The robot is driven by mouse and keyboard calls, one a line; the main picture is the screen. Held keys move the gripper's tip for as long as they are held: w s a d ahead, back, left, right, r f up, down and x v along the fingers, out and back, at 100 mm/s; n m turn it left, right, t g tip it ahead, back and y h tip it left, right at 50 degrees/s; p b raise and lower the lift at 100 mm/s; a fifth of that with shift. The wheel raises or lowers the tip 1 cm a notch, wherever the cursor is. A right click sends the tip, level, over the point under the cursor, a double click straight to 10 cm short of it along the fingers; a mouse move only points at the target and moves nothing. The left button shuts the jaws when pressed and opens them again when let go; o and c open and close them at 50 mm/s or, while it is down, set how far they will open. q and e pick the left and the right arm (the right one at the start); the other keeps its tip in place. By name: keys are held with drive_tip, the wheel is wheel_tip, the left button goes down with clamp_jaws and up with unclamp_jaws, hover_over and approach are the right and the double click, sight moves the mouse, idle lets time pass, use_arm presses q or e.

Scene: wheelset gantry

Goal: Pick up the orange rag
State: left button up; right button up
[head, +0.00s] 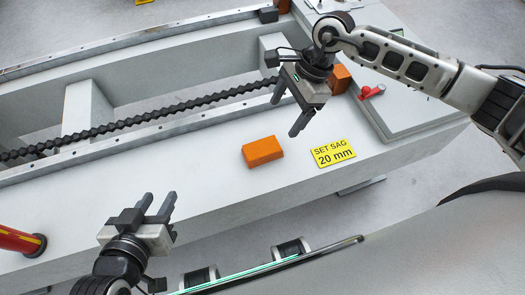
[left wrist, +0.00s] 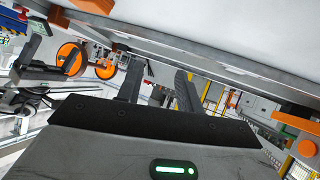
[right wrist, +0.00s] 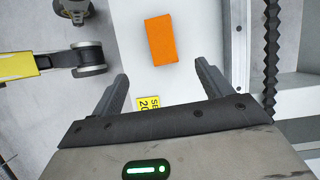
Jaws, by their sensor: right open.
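The orange rag (head: 262,152) looks like a flat, folded block. It lies on the light grey beam top, left of the yellow "SET SAG 20 mm" label (head: 333,153). In the right wrist view the rag (right wrist: 161,40) is ahead of the fingers, a little left of the middle. My right gripper (head: 286,117) is open and empty, above the beam, up and to the right of the rag in the head view. My left gripper (head: 159,197) is open and empty near the beam's front edge, left of and apart from the rag. The left wrist view does not show the rag.
Another orange block (head: 340,78) sits behind my right gripper, near a red knob (head: 371,92). A black toothed chain (head: 150,122) runs along the beam's far side. A red cylinder (head: 20,240) is at the left edge. The beam top around the rag is clear.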

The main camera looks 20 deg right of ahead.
hover_over(263, 147)
drive_tip(key=d, duration=0.2)
wheel_tip(263, 147, down, 8)
drive_tip(key=shift+s+r+b, duration=0.15)
drive_tip(key=shift+r+b, duration=0.05)
drive_tip(key=shift+b, duration=0.2)
drive_tip(key=x, duration=0.4)
drive_tip(key=shift+a+f+b, duration=0.1)
drive_tip(key=shift+f+b, duration=0.15)
drive_tip(key=shift+b, duration=0.15)
use_arm(q)
drive_tip(key=shift+w+d+f+g, duration=0.15)
drive_tip(key=shift+d+f+g, duration=0.05)
drive_tip(key=shift+f, duration=0.75)
drive_tip(key=shift+w+d+f+g, duration=0.15)
drive_tip(key=shift+d+f+g, duration=0.05)
drive_tip(key=shift+f, duration=0.7)
use_arm(e)
drive_tip(key=shift+a+f, duration=0.25)
drive_tip(key=shift+f, duration=0.25)
use_arm(q)
drive_tip(key=shift+f+b, duration=0.15)
drive_tip(key=shift+b, duration=0.15)
use_arm(e)
drive_tip(key=shift+f, duration=0.2)
drive_tip(key=c, duration=1.1)
